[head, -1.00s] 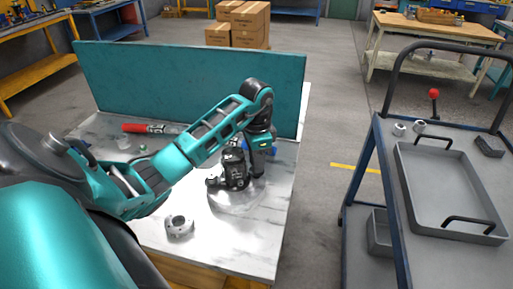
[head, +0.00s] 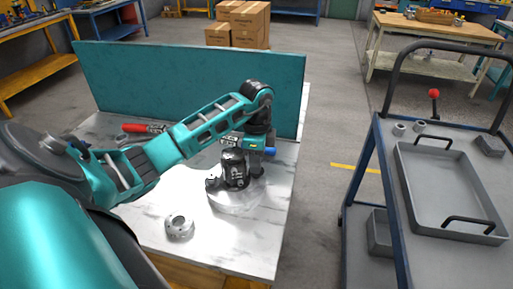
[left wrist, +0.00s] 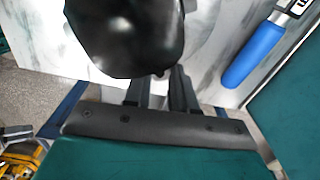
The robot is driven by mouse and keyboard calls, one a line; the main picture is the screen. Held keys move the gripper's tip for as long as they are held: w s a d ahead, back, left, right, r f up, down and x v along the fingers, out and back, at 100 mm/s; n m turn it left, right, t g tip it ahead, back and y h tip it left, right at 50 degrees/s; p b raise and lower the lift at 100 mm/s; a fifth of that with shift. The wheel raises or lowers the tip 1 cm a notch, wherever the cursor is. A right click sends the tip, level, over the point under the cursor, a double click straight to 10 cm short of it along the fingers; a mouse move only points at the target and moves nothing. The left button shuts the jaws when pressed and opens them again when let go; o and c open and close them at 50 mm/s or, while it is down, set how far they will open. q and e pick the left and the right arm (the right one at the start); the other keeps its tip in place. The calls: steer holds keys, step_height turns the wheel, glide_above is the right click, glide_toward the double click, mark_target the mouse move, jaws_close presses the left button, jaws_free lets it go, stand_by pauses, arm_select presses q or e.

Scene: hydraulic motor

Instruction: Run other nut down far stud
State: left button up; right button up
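The black hydraulic motor (head: 235,170) stands upright on a round pale base (head: 236,203) on the table. My left gripper (head: 257,171) points down close at the motor's right side, over the far stud's area. In the left wrist view the dark motor body (left wrist: 125,35) fills the top and hides the fingertips. The two black fingers of my left gripper (left wrist: 160,88) show a narrow gap between them. The nut and the stud are hidden, so I cannot tell whether the fingers hold anything. My right gripper is not in view.
A blue-handled tool (left wrist: 252,55) lies behind the motor. A red-handled tool (head: 145,128) lies at the back left. A silver ring part (head: 180,226) lies at the front. A teal panel (head: 190,92) borders the table's back. A cart (head: 384,190) with a grey tray stands right.

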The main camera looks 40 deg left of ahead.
arm_select(q)
steer(key=shift+o, duration=0.9)
steer(key=n, duration=0.4)
steer(key=shift+n, duration=0.3)
steer(key=n, duration=0.2)
steer(key=shift+n, duration=0.3)
steer(key=shift+d+n, duration=0.2)
steer(key=shift+n, duration=0.4)
steer(key=shift+w+n, duration=0.1)
steer(key=shift+n, duration=0.6)
steer(key=shift+a+n, duration=0.15)
steer(key=shift+n, duration=0.15)
